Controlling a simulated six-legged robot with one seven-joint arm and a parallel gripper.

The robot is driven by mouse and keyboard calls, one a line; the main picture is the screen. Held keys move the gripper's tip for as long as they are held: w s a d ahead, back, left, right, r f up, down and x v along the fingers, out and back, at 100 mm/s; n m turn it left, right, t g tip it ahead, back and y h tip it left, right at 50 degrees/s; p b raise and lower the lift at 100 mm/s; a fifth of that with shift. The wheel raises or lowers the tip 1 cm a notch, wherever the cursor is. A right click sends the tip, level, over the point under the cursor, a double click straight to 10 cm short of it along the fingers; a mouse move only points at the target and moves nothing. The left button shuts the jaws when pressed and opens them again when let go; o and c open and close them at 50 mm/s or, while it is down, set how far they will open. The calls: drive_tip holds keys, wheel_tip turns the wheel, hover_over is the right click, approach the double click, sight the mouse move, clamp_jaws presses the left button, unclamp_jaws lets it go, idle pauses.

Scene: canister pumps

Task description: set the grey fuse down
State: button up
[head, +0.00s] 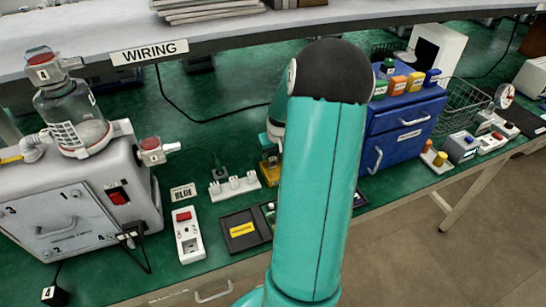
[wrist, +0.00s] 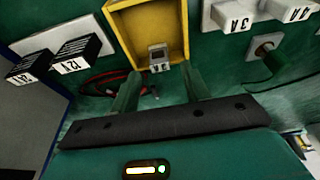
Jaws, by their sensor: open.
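In the wrist view a small grey block (wrist: 158,56), which looks like the grey fuse, sits at the near edge of a yellow open box (wrist: 182,30). My gripper (wrist: 159,73) is open, with its two green fingers spread apart. The grey block shows between and just beyond the fingertips; I cannot tell whether either finger touches it. In the head view the yellow box (head: 269,171) shows only partly behind my arm. The grey block and my fingers are hidden there.
White labelled blocks (wrist: 235,14) lie right of the yellow box, black blocks marked 12V (wrist: 82,52) and 24V left. The head view shows a white socket strip (head: 236,187), a black tray (head: 240,230), a blue drawer cabinet (head: 405,125) and a grey pump unit (head: 75,200).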

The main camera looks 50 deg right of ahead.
drive_tip(key=v, duration=0.9)
drive_tip(key=w+a+r+n, duration=0.2)
drive_tip(key=a+r, duration=0.4)
drive_tip(key=a, duration=0.5)
drive_tip(key=w+a+r+n, duration=0.1)
drive_tip(key=a+r, duration=0.4)
drive_tip(key=a, duration=0.6)
drive_tip(key=s+a+r+n+t, duration=0.1)
drive_tip(key=s+a+r, duration=0.1)
drive_tip(key=s+a, duration=0.3)
drive_tip(key=s+a+r+n+t+y, duration=0.1)
drive_tip(key=s+a, duration=0.4)
drive_tip(key=a, duration=0.9)
drive_tip(key=shift+r+n+t+y, duration=0.3)
drive_tip(key=shift+r+n+t, duration=0.1)
drive_tip(key=shift+r+n, duration=0.1)
